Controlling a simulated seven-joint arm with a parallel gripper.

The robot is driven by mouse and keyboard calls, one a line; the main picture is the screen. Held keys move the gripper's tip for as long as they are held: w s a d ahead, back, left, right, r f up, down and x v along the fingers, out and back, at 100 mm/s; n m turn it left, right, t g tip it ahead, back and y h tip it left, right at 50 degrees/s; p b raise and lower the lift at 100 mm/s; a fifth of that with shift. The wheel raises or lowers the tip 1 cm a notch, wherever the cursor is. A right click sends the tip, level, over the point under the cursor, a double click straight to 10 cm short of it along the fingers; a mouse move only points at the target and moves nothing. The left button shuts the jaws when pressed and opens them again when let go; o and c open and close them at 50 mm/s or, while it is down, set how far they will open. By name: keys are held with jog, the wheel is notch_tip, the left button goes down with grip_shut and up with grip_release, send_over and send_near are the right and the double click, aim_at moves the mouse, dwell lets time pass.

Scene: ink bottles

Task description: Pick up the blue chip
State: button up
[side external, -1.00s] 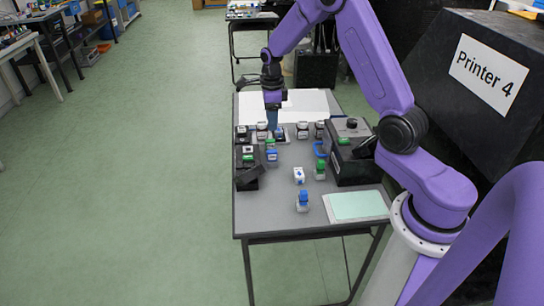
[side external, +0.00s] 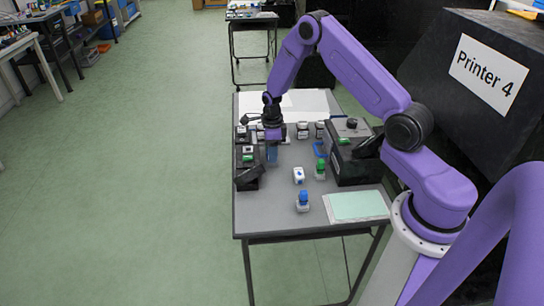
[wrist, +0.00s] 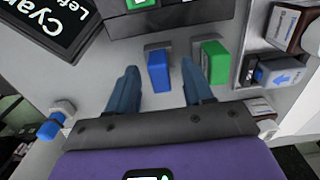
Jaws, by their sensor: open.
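In the wrist view a small blue block (wrist: 159,72), which looks like the blue chip, stands with a pale grey part at its far end. My gripper (wrist: 160,77) is open, with one blue-grey finger on each side of the block. The block lies between and slightly beyond the fingertips, and I see no clear contact. A green block (wrist: 213,60) is close beside the right finger. In the side external view my gripper (side external: 272,158) is low over the left middle of the table and hides the block there.
The front left tabletop is clear.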

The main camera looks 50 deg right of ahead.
jog(key=shift+f, duration=0.55)
grip_shut()
jog(key=shift+r, duration=0.1)
jog(key=shift+r, duration=0.5)
notch_tip(320, 180, up, 2)
jog(key=shift+r, duration=0.15)
jog(key=s+a+r, duration=0.3)
jog(key=s+r, duration=0.9)
jog(key=s, duration=0.1)
jog(key=shift+s+r, duration=0.3)
jog(key=shift+s, duration=0.05)
